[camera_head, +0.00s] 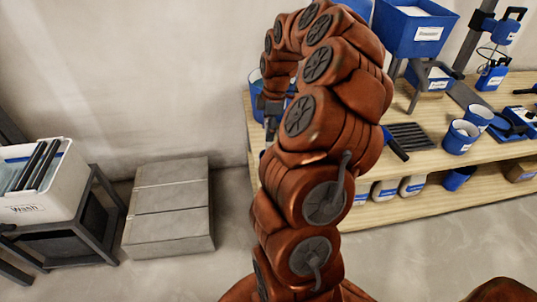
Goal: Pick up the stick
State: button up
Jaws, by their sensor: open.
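My gripper (271,128) shows in the head view at the end of my curled arm, small and dark, at the left edge of the wooden bench. It points down and its jaws are partly hidden by my arm. I see nothing held in it. Long dark sticks (37,165) lean in a white bin (40,210) labelled "Wash" at the far left, well apart from my gripper. A dark handle-like piece (396,148) lies on the bench just right of my arm. I cannot tell which of these is the stick.
The wooden bench (430,172) holds blue cups (461,136), a dark ribbed plate (411,136) and blue bins (415,30). White containers (413,186) stand on its lower shelf. Stacked grey slabs (170,210) sit on the floor by the wall. The dark stand (95,215) bears the white bin.

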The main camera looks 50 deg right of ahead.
notch_tip(320, 180, down, 2)
jog(key=shift+w+a+f, duration=0.1)
jog(key=shift+a, duration=0.05)
jog(key=shift+c, duration=0.3)
grip_shut()
